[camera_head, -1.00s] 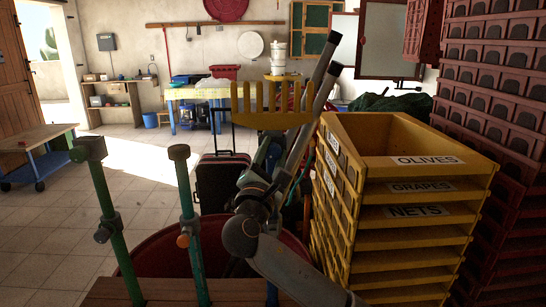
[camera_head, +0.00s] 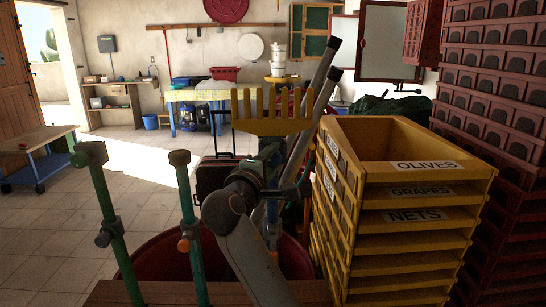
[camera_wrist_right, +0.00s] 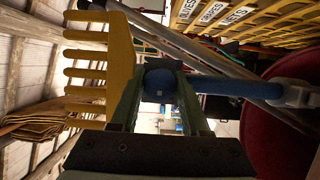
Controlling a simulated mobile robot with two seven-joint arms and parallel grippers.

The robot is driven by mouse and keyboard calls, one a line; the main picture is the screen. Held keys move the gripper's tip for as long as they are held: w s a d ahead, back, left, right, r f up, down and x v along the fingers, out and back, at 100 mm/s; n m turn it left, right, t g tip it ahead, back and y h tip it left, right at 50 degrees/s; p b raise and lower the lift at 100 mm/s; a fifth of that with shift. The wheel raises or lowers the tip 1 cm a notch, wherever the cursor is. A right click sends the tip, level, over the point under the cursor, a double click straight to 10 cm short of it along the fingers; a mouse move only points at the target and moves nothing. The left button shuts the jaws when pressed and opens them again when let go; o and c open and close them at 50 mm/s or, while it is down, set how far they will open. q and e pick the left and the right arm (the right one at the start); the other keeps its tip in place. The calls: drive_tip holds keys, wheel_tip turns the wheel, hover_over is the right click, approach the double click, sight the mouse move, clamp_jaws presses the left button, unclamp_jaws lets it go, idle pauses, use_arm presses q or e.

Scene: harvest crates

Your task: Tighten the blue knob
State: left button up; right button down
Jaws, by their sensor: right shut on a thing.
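In the right wrist view, the blue knob (camera_wrist_right: 160,82) is round and sits between the two green fingers of my right gripper (camera_wrist_right: 158,90), which is shut on it. A blue pole (camera_wrist_right: 232,87) extends from beside the knob to the right, toward a pale fitting. In the head view, my grey right arm reaches up from the bottom centre, and its links hide the knob and the fingertips. My left gripper is not in view.
A yellow rake head (camera_head: 272,125) stands just behind my right arm. Stacked yellow crates (camera_head: 400,220) are close on the right, red crates (camera_head: 500,130) beyond. A green pole (camera_head: 110,220) and a teal pole (camera_head: 190,215) stand on the left. Floor (camera_head: 50,240) is clear further left.

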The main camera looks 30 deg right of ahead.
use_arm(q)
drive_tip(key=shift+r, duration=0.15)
use_arm(e)
drive_tip(key=shift+m, duration=0.5)
drive_tip(key=shift+c, duration=1.9)
unclamp_jaws()
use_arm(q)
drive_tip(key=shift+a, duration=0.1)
